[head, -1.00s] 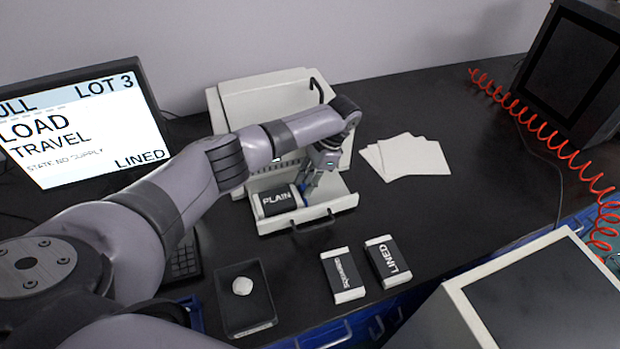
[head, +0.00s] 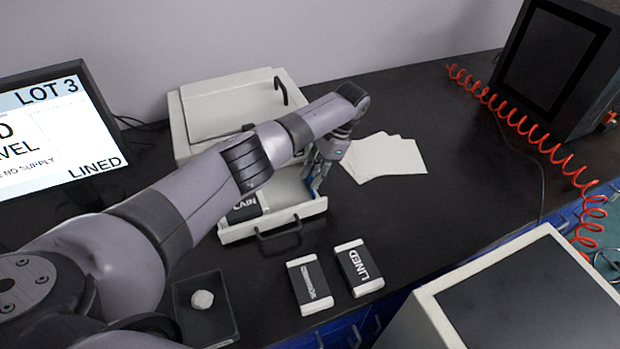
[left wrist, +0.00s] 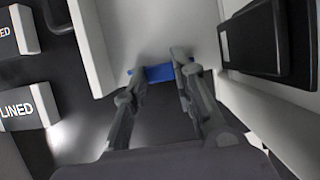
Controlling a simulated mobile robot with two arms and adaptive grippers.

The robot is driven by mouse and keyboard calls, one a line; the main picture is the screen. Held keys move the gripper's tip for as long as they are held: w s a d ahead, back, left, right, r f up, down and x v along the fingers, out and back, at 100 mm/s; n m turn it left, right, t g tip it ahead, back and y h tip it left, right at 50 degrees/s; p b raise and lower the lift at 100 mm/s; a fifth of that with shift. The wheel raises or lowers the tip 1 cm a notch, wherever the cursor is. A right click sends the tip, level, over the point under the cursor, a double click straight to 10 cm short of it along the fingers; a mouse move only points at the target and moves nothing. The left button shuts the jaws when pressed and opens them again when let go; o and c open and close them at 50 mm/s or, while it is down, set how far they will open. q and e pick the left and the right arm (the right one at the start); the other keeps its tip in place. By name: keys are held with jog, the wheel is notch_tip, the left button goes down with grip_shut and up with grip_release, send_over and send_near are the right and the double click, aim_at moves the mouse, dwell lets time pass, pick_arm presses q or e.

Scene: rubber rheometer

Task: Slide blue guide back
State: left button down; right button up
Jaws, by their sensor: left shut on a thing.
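The blue guide (left wrist: 158,73) shows in the left wrist view as a short blue bar between my left gripper's fingertips. My left gripper (left wrist: 160,72) is shut on it. In the head view my left gripper (head: 316,180) points down into the right end of the pale open drawer (head: 290,220) of the white machine (head: 205,110). The guide is mostly hidden there by the fingers. A dark block with white ends, marked PLAIN (head: 243,207), lies at the drawer's left end, partly covered by my arm. My right gripper is out of view.
A block marked LINED (head: 360,267) and a similar block (head: 309,285) lie in front of the drawer. A black tray (head: 228,318) holds a white lump. White sheets (head: 385,157) lie right of the drawer. A red coiled hose (head: 530,130) hangs farther right.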

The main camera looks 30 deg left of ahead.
pick_arm(q)
jog(key=c, duration=1.3)
grip_release()
jog(key=shift+w+d, duration=0.2)
jog(key=shift+d, duration=0.05)
jog(key=shift+a, duration=0.1)
jog(key=v, duration=1.2)
jog(key=shift+s, duration=0.1)
